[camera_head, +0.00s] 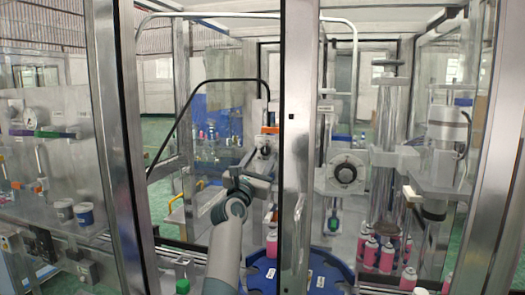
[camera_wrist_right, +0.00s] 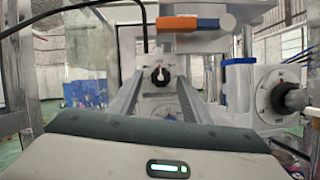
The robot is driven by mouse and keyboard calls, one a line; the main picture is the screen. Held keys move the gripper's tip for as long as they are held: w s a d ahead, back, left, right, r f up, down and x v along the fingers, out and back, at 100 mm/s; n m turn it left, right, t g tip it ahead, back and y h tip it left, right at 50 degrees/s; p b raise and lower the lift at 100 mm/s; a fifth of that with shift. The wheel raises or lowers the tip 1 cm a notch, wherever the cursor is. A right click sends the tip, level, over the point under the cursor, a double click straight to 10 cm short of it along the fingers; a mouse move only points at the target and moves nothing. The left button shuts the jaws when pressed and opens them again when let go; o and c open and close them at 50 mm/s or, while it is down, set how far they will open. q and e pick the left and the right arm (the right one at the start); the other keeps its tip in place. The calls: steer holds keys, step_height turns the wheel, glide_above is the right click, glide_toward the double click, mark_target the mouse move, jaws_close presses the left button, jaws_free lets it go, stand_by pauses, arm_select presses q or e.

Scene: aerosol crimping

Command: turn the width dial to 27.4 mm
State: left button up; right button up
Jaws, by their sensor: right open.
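My right arm reaches up through the frame opening in the head view, with the right gripper (camera_head: 257,165) in front of a small dial (camera_head: 265,150). In the right wrist view this pale round dial (camera_wrist_right: 160,75) with a black knob shows between the two grey fingers of the open right gripper (camera_wrist_right: 160,84). The fingers lie to either side of the knob in the picture; I cannot tell whether they reach it. No scale reading is legible. My left gripper is not in view.
A bar with orange and blue ends (camera_wrist_right: 190,23) lies above the dial. A second round dial (camera_head: 345,173) stands to the right, behind a metal post (camera_head: 296,120). A blue round table (camera_head: 262,278) and several pink cans (camera_head: 387,257) are below.

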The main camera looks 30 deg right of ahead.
steer(key=shift+d+r, duration=0.1)
steer(key=c, duration=1.1)
steer(key=shift+o, duration=0.3)
